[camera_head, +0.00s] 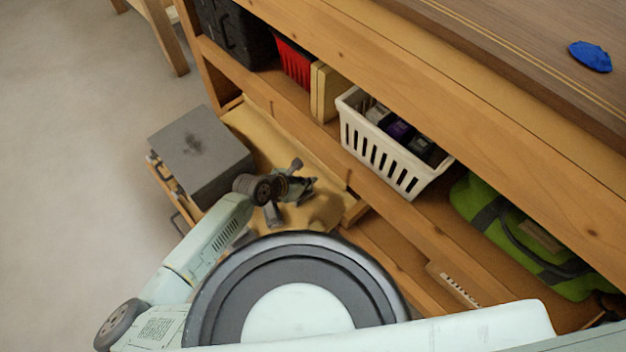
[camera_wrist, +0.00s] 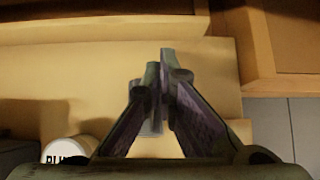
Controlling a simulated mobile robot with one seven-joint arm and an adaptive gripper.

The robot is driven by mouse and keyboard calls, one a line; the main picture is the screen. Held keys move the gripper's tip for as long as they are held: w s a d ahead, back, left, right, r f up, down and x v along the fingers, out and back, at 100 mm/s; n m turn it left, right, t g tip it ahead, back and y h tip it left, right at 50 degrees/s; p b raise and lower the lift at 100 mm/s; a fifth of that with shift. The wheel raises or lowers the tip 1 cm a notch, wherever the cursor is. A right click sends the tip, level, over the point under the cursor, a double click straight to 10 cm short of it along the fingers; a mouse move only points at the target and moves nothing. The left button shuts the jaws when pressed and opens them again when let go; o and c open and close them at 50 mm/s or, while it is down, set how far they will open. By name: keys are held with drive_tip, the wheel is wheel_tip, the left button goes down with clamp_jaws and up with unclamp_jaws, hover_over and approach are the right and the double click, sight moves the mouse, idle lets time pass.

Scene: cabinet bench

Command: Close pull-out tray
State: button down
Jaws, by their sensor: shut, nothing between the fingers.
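The pull-out tray (camera_head: 243,122) is a light wooden board at the lower level of the cabinet. It stands out from the cabinet front toward the floor. A grey box (camera_head: 200,150) is at its outer part. My gripper (camera_head: 303,188) is over the tray's bare surface, on the side nearer my arm. In the wrist view my gripper (camera_wrist: 160,68) has its fingertips together with nothing between them, above the pale tray surface (camera_wrist: 215,75). Whether the fingertips touch the tray I cannot tell. My arm hides part of the tray's near side.
A white basket (camera_head: 385,150), a red crate (camera_head: 293,62), a black case (camera_head: 235,32) and a green bag (camera_head: 525,235) stand on the shelf above. A white lettered cylinder (camera_wrist: 78,150) shows in the wrist view. Open floor (camera_head: 70,130) lies left.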

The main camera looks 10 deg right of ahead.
sight(330, 179)
drive_tip(key=b+x, duration=0.1)
drive_tip(key=x, duration=0.7)
